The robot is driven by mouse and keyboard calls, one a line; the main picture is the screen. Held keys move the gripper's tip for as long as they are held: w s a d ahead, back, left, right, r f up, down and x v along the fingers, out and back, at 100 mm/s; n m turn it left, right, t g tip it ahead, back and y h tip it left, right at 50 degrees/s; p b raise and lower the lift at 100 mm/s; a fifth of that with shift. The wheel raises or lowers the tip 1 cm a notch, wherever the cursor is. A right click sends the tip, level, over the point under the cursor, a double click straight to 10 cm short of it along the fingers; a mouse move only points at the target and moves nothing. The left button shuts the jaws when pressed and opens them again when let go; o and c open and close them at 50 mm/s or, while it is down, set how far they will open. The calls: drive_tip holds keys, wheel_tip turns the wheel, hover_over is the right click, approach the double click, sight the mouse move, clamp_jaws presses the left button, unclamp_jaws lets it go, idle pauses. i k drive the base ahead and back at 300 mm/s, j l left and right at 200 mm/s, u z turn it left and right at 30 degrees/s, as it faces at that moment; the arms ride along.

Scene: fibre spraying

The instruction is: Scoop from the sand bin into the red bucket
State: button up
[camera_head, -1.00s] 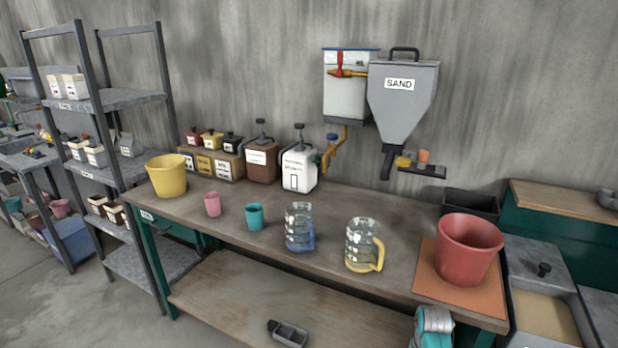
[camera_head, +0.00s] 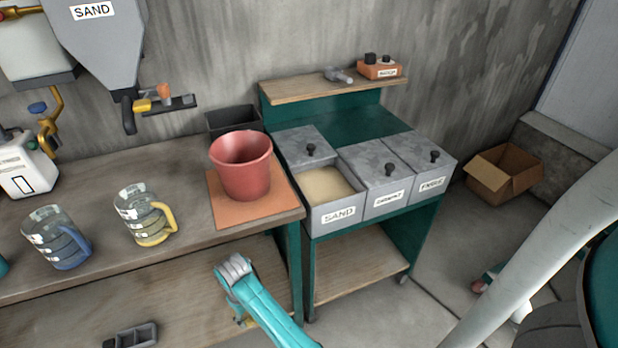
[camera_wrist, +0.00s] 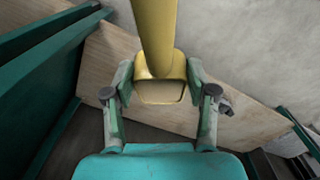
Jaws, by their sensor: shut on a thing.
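The sand bin (camera_head: 318,222) is the left one of a row of grey bins, labelled SAND, with its lid pushed back and pale sand (camera_head: 325,186) showing. The red bucket (camera_head: 245,175) stands upright on an orange mat (camera_head: 225,207) at the bench's right end, left of the bin; its inside bottom is hidden. My gripper (camera_wrist: 160,88) is shut on a yellow scoop (camera_wrist: 158,40), seen in the wrist view with its long part pointing up the picture. In the head view my arm is in front of the bench, below the bucket and bin, and hides most of the gripper.
Two lidded bins (camera_head: 375,180) stand right of the sand bin. Measuring jugs (camera_head: 145,215) stand left of the bucket. A black tray (camera_head: 233,121) is behind it. The SAND hopper (camera_head: 98,45) hangs on the wall. A cardboard box (camera_head: 505,172) is on the floor at right.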

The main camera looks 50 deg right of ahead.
sight(241, 160)
drive_tip(key=k, duration=0.65)
drive_tip(key=z, duration=4.45)
drive_tip(key=k+j, duration=0.75)
drive_tip(key=k+j+u, duration=0.1)
drive_tip(key=k+j, duration=0.45)
drive_tip(key=k, duration=0.15)
drive_tip(key=k+j+u, duration=0.1)
drive_tip(key=k+j, duration=0.5)
drive_tip(key=k, duration=0.1)
